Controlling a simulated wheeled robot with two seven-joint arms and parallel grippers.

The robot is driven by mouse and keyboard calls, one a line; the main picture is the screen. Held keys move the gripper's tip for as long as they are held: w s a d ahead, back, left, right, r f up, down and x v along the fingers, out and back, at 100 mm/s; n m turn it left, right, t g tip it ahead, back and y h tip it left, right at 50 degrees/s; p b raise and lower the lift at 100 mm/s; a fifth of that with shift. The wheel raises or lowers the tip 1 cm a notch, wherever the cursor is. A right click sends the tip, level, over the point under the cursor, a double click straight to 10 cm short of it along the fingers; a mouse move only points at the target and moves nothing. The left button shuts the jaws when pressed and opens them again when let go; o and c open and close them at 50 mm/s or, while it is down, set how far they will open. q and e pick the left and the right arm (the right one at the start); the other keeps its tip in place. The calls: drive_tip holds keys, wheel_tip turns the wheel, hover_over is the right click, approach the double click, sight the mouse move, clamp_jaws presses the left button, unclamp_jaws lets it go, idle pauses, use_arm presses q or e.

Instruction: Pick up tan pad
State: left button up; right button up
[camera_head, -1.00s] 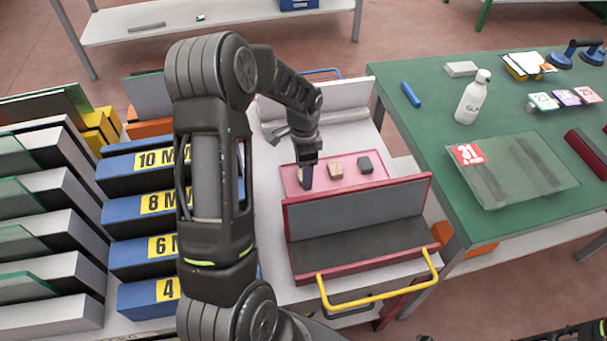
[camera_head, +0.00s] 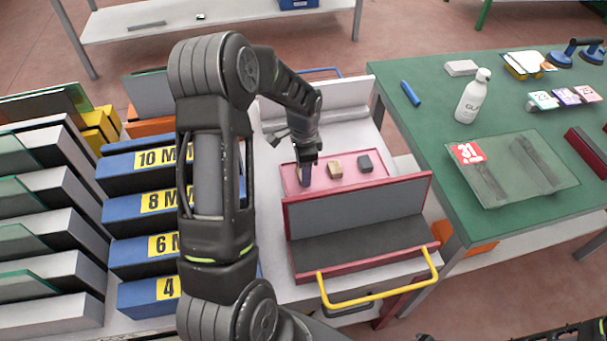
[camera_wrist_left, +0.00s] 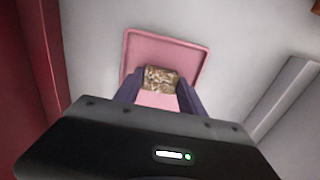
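A pink tray (camera_head: 318,181) lies on the light worktop behind a red-framed rack. A tan pad (camera_head: 335,169) sits in its middle. In the left wrist view a mottled brown-and-tan pad (camera_wrist_left: 160,79) lies near one end of the pink tray (camera_wrist_left: 190,55); my gripper mostly hides that end in the head view. My left gripper (camera_head: 304,180) points down at the tray's left end. In the wrist view its fingers (camera_wrist_left: 160,92) are spread, one on each side of the mottled pad. I cannot tell whether they touch it.
A dark grey pad (camera_head: 365,163) lies right of the tan pad. The red-framed rack (camera_head: 360,235) with its yellow handle (camera_head: 375,299) stands in front of the tray. A grey ledge (camera_head: 345,95) is behind. Blue slotted blocks (camera_head: 140,255) stand left, a green table (camera_head: 440,130) right.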

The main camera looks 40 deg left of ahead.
use_arm(q)
drive_tip(key=c, duration=0.8)
drive_tip(key=shift+c, duration=0.2)
wheel_tip(320, 180, up, 10)
drive_tip(key=shift+b, duration=0.35)
